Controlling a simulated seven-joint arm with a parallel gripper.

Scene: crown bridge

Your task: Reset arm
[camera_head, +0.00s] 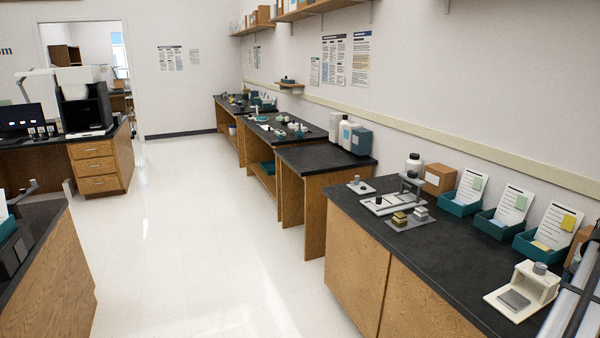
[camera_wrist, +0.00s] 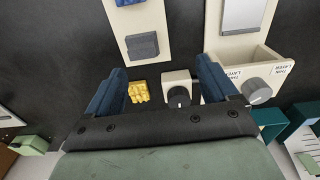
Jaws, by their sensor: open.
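My gripper (camera_wrist: 162,70) shows in the wrist view with its two blue fingers spread wide apart. Nothing is held between them. A small yellow block (camera_wrist: 139,91) and a white box with a dark knob (camera_wrist: 176,84) appear in the gap between the fingers, on the dark counter beyond them. A cream plate (camera_wrist: 138,20) with a grey block (camera_wrist: 142,46) lies past the fingertips. A cream holder (camera_wrist: 236,52) with a grey knob (camera_wrist: 258,89) is to the right, partly hidden by the right finger.
In the head view, the right-hand black counter (camera_head: 425,255) holds gold blocks (camera_head: 399,218) on a grey mat, teal trays (camera_head: 492,224) with cards, and a cream fixture (camera_head: 524,289). A cardboard box (camera_head: 438,179) stands at the back. The floor (camera_head: 200,240) is clear.

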